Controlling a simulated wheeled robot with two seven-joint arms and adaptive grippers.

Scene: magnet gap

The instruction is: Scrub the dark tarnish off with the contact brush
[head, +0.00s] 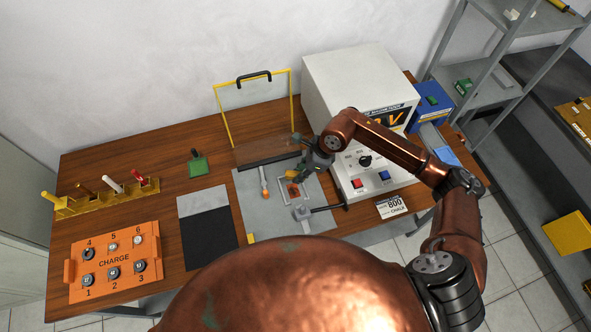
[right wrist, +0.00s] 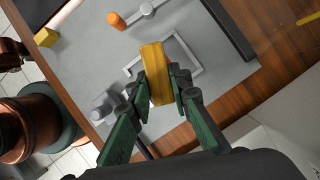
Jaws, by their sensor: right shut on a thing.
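My right gripper (head: 300,172) is over the grey plate (head: 250,205). In the right wrist view its green-and-grey fingers (right wrist: 160,88) are shut on the contact brush (right wrist: 154,66), a yellow block. The brush is above or on the area inside a light square frame (right wrist: 187,50); I cannot tell whether it touches. In the head view a reddish-brown patch with dark marks (head: 293,190) shows inside that frame, just below the gripper. In the wrist view the brush hides most of this area. My left gripper is not in view.
A white box with buttons (head: 345,85) stands right of the plate. A yellow-framed clear guard (head: 226,118) stands behind it. An orange-tipped lever (head: 264,182) and a grey clamp (head: 302,212) flank the frame.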

